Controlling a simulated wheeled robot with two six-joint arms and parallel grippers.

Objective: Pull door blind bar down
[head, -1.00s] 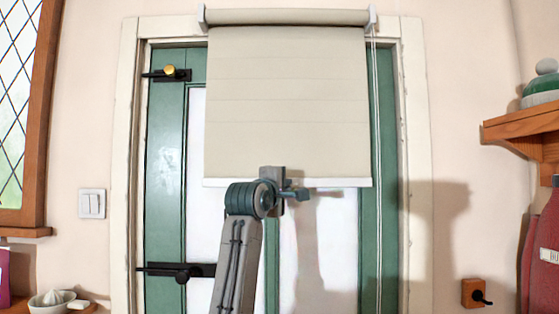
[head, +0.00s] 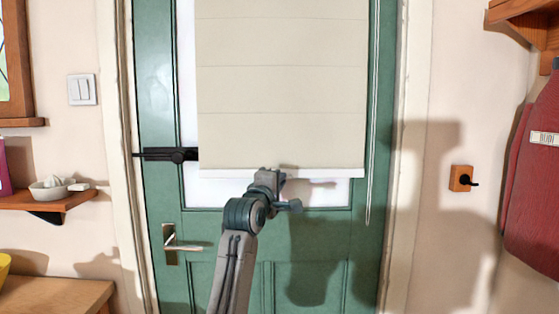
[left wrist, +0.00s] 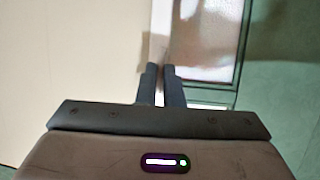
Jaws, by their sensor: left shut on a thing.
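The beige door blind (head: 281,95) hangs in front of the green door, with the white blind bar (head: 335,174) along its lower edge, roughly level. My left gripper (head: 268,174) is at the middle of the bar and shut on it; the wrist hides the fingertips in the head view. In the left wrist view the two dark fingers (left wrist: 161,82) are close together beside the pale blind (left wrist: 75,60). The bar now sits just below the level of the black bolt (head: 170,154). My right gripper is not in view.
The green door (head: 158,110) has a lever handle (head: 180,246) below the bar. A pull cord (head: 370,190) hangs right of the blind. A small shelf (head: 45,202) with a citrus juicer is at the left; a red ironing board (head: 535,185) is at the right.

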